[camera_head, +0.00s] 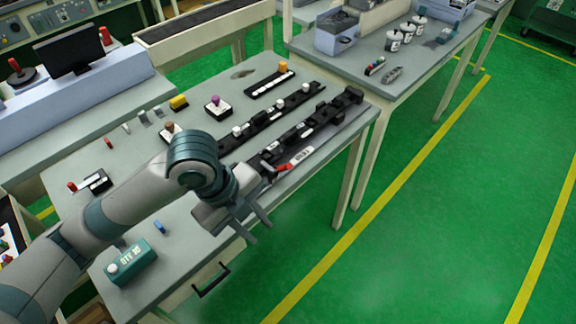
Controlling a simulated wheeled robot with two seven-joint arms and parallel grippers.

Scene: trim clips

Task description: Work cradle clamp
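My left gripper (251,224) is at the front edge of the workbench (185,262), with its two fingers spread apart and nothing visible between them. Just beyond it, a long black cradle (322,124) runs diagonally along the right side of the bench. A red clamp lever (281,168) with a white labelled tag (302,155) lies at the cradle's near end. My arm and wrist hide part of this end, and I cannot tell whether the clamp is open or closed. My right gripper is not in view.
A second black rail (262,122) lies behind the cradle. Purple (215,101), yellow (178,101) and orange (283,67) knobs stand farther back. A green box (131,262) sits at the front left. Another table (420,55) stands at the back right. The green floor at right is clear.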

